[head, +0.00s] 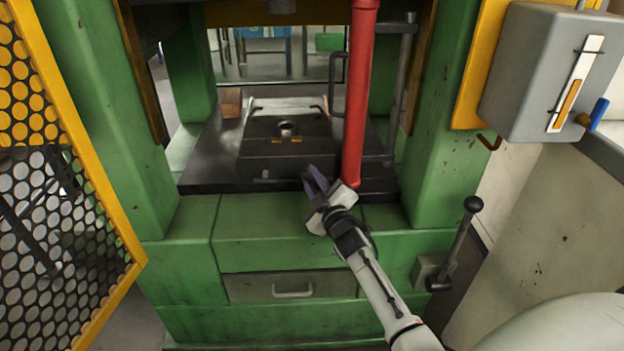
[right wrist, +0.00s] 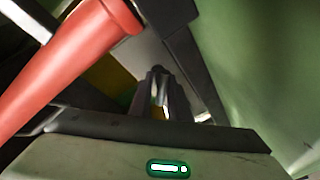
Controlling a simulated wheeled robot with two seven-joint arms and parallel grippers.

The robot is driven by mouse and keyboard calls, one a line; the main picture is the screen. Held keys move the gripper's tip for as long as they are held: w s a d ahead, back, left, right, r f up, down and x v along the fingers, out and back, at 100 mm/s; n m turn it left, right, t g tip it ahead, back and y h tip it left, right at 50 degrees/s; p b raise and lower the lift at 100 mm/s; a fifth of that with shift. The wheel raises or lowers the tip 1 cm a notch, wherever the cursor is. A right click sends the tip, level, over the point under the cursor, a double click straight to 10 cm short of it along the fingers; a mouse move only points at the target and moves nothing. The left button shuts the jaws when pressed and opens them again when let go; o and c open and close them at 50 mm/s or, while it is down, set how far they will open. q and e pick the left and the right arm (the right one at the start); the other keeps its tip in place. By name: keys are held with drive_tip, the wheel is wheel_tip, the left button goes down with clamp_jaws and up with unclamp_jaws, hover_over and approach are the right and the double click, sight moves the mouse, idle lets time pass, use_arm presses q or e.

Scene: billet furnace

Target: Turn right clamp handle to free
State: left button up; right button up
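A dark die block (head: 265,150) lies on the press bed in the head view. My right gripper (head: 312,181) is over the bed's front edge, just left of the red column's foot, apart from that handle. Its dark fingers look parted and hold nothing visible. In the right wrist view the fingers (right wrist: 168,95) show with a bright gap between them. My left gripper is out of view.
A red column (head: 357,100) stands close right of my right gripper; it also crosses the right wrist view (right wrist: 65,65). Green press posts (head: 440,120) flank the bed. A black-knobbed lever (head: 458,240) is at right. A yellow mesh guard (head: 60,180) stands left. A brown block (head: 231,102) sits behind.

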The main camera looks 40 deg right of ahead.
clamp_jaws()
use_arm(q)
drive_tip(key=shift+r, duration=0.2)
use_arm(e)
drive_tip(key=shift+r+n+p, duration=0.1)
drive_tip(key=shift+n+p, duration=0.2)
drive_tip(key=shift+p, duration=0.05)
drive_tip(key=shift+r+n+g+p, duration=0.1)
drive_tip(key=shift+n+g+p, duration=0.3)
drive_tip(key=shift+n+p, duration=0.5)
drive_tip(key=shift+n+g+p, duration=0.3)
drive_tip(key=shift+n+p, duration=0.4)
drive_tip(key=shift+n, duration=0.3)
drive_tip(key=shift+n+g+p, duration=0.4)
drive_tip(key=shift+n+p, duration=0.1)
drive_tip(key=shift+n, duration=0.3)
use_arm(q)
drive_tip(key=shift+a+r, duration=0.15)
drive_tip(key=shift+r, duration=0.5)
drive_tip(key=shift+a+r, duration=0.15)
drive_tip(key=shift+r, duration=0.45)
use_arm(e)
drive_tip(key=shift+n, duration=0.5)
use_arm(q)
drive_tip(key=shift+p, duration=0.35)
use_arm(e)
drive_tip(key=shift+h, duration=0.3)
